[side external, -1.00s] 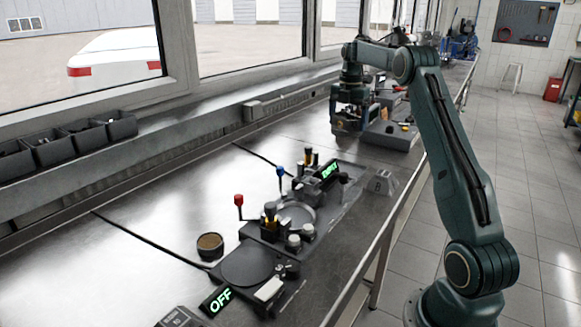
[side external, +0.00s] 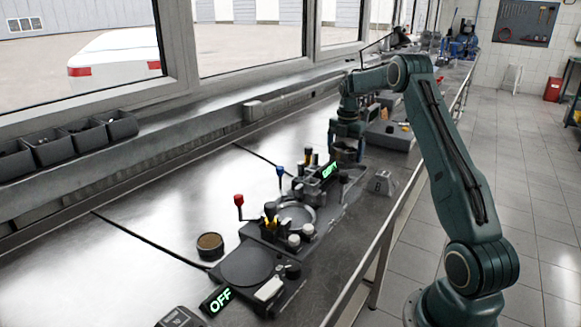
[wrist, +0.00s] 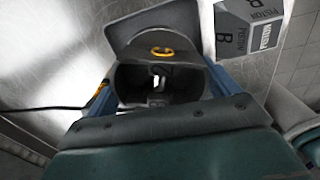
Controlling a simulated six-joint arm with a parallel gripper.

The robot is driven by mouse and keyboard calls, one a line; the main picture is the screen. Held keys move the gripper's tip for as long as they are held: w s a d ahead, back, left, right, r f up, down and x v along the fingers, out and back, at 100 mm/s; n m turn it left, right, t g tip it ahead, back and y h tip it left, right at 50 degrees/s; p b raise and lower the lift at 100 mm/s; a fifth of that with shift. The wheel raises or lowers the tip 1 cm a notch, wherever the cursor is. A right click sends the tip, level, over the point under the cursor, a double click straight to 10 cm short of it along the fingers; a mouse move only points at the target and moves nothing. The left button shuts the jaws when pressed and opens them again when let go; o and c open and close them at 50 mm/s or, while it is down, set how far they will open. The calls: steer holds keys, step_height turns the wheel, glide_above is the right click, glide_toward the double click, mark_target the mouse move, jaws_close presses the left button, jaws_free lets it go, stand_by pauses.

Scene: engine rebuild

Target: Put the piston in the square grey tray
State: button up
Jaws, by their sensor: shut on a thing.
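My gripper (side external: 347,137) is over the bench in the side external view, past the display-fitted fixtures. It is shut on the dark, round piston (wrist: 160,82), which sits between the blue fingers in the wrist view. A yellow C-shaped mark shows at the piston's far edge, and its middle is open. The held piston also shows under the gripper (side external: 346,153). A grey plate with rounded corners (wrist: 150,22) lies beyond the piston in the wrist view. I cannot tell whether it is the square grey tray.
A grey block marked PISTON B (wrist: 243,30) stands right of the piston; it also shows near the bench's front edge (side external: 382,183). Fixtures with red and blue knobbed levers (side external: 270,228) stand nearer the camera. A round cup-like part (side external: 209,246) sits left of them, beside clear bench.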

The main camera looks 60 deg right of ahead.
mark_target(344, 161)
steer(key=shift+f, duration=1.85)
steer(key=shift+f, duration=0.15)
steer(key=o, duration=1.1)
step_height(344, 161, up, 12)
steer(key=shift+r, duration=0.1)
